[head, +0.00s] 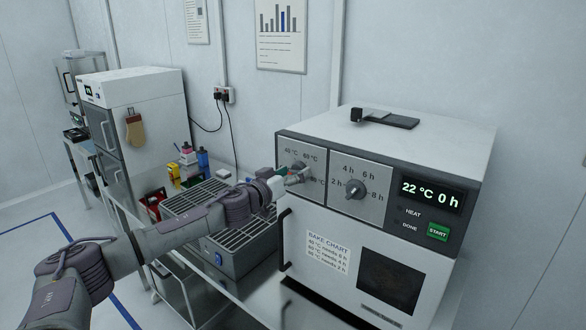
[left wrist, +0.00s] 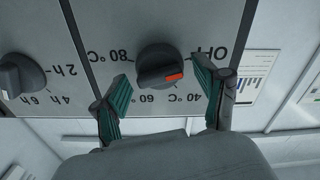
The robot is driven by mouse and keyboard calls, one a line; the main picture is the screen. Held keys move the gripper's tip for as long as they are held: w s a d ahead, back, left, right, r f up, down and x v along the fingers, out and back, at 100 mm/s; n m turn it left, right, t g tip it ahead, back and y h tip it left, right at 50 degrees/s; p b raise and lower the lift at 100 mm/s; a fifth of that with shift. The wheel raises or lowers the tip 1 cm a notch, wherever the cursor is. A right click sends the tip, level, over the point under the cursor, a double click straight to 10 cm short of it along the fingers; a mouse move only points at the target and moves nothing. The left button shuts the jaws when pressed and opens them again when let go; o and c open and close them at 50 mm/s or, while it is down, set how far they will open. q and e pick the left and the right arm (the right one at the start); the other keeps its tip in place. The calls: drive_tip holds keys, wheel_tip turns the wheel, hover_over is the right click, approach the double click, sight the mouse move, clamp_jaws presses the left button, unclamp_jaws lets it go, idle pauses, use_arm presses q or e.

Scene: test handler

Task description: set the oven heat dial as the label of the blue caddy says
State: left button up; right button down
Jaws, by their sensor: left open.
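The oven heat dial (left wrist: 157,66) is a dark knob with an orange-red mark, seen upside down in the left wrist view. The mark points right, roughly between OFF and 40 °C; I cannot tell exactly where. My left gripper (left wrist: 162,76) is open, its green-padded fingers on either side of the dial. In the head view, my left gripper (head: 290,177) hides most of the dial. My right gripper is not in view.
The oven's (head: 400,135) time dial (head: 355,189) is right of the heat dial. The display (head: 431,194) reads 22 °C 0 h, above a green START button (head: 438,232). A bake chart (head: 328,255) is on the oven's front.

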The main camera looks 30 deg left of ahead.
use_arm(q)
drive_tip(key=c, duration=1.2)
drive_tip(key=shift+o, duration=0.2)
